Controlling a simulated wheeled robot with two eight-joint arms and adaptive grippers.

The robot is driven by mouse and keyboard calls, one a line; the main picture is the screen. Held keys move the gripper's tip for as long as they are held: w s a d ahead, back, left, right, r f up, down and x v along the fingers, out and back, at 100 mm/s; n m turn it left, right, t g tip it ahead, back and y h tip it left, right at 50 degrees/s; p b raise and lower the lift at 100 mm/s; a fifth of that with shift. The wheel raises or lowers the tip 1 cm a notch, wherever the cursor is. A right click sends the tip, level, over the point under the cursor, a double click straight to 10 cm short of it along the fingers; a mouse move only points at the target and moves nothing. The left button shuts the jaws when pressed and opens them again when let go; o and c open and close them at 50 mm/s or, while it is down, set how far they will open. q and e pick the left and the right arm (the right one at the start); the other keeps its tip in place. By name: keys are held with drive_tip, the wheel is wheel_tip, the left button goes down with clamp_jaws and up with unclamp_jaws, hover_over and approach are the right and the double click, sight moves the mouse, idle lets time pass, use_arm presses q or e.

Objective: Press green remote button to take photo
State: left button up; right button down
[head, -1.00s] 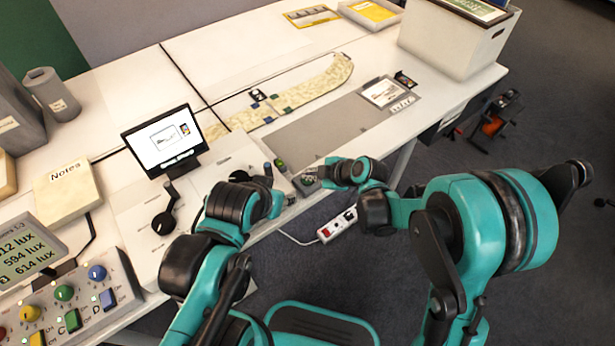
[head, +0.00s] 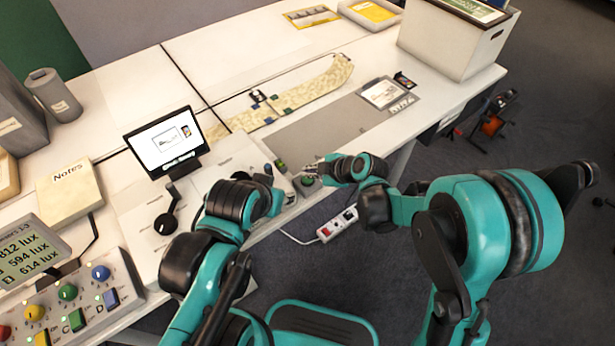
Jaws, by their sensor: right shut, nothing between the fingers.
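The green button (head: 308,181) is on a small remote at the table's front edge. My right gripper (head: 313,168) is shut and empty, its tips just above and behind the button in the picture; whether they touch the remote I cannot tell. My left gripper (head: 272,178) is near the front edge, left of the remote; its fingers are too small and dark to read. The monitor (head: 165,142) shows a white page with a drawing and a small thumbnail.
A pale map strip (head: 310,92) with small weights lies behind the grey mat (head: 320,133). A control box with knobs (head: 75,305) and a Notes pad (head: 68,193) are at left. A white box (head: 450,45) stands at right. A power strip (head: 338,226) lies below the table.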

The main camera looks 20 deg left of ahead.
sight(310, 179)
drive_tip(key=shift+r+p, duration=1.75)
drive_tip(key=shift+r, duration=0.75)
drive_tip(key=shift+d, duration=0.1)
